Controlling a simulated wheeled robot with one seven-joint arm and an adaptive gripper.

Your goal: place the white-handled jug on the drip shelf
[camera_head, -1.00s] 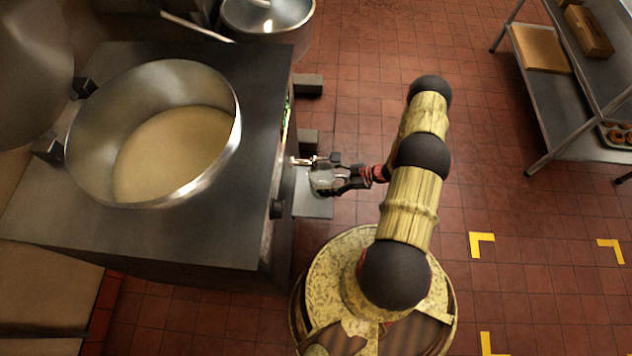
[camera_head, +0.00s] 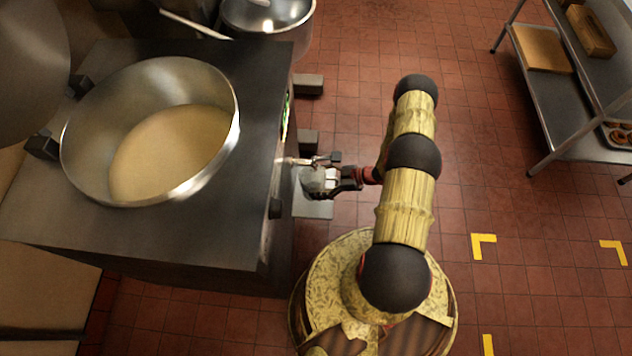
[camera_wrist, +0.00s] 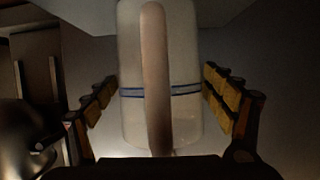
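The jug (camera_head: 313,180) is a pale, glassy vessel with blue bands. It sits at the front of the steel kettle unit, close to a small tap (camera_head: 303,161). In the wrist view the jug (camera_wrist: 187,65) fills the middle, its pale handle (camera_wrist: 156,75) facing me. The drip shelf (camera_head: 313,210), a small grey plate, shows below the jug in the head view. I cannot tell whether the jug touches it.
The large kettle (camera_head: 225,95) of pale glaze fills the unit's top at left. A knob (camera_head: 276,208) sticks out of the unit's front near the shelf. A steel rack (camera_head: 560,105) stands at upper right. The tiled floor between is clear.

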